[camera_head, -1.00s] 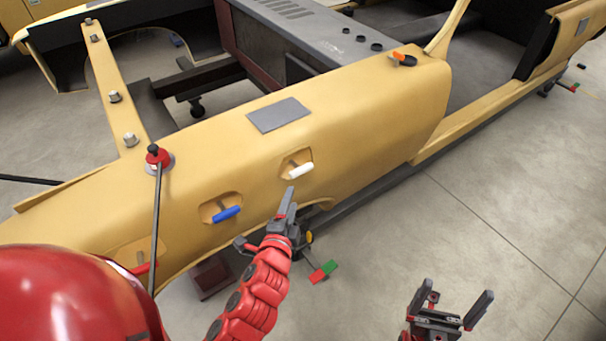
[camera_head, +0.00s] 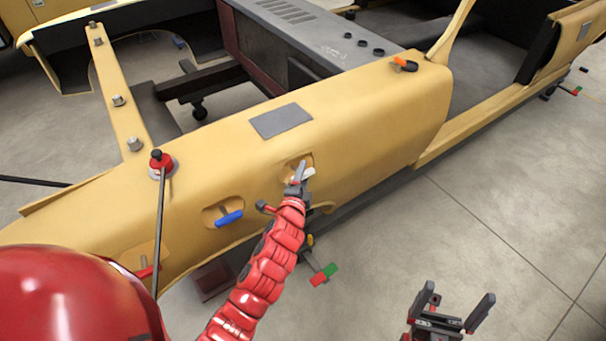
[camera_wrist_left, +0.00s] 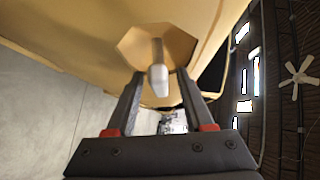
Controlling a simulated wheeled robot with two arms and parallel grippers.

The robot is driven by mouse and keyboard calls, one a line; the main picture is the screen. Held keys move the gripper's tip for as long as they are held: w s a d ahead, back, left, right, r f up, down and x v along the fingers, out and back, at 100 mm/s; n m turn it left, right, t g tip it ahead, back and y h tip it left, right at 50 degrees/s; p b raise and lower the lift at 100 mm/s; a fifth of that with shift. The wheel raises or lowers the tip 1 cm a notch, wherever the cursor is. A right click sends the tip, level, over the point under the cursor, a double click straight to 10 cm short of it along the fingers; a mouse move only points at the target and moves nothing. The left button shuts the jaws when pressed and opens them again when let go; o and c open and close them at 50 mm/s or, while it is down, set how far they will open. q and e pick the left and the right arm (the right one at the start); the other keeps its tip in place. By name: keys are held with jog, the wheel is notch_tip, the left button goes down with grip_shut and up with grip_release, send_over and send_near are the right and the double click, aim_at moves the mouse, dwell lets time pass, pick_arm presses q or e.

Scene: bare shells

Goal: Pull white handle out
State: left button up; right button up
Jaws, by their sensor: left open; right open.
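The white handle (camera_head: 308,173) sits in a recess in the side of the yellow shell (camera_head: 380,110). In the head view it is partly hidden by my left gripper (camera_head: 299,172). In the left wrist view the white handle (camera_wrist_left: 158,80) lies between the two open fingers of my left gripper (camera_wrist_left: 158,85), near their tips, in front of a six-sided recess. The fingers are apart and not closed on it. My right gripper (camera_head: 455,312) is open and empty above the floor at the lower right.
A blue handle (camera_head: 229,218) sits in a recess to the left on the same shell side. A red handle (camera_head: 146,271) is further left. A red-and-green piece (camera_head: 324,274) hangs below the shell. The floor (camera_head: 480,240) to the right is clear.

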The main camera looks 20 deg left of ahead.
pick_arm(q)
grip_shut()
dwell(1.4)
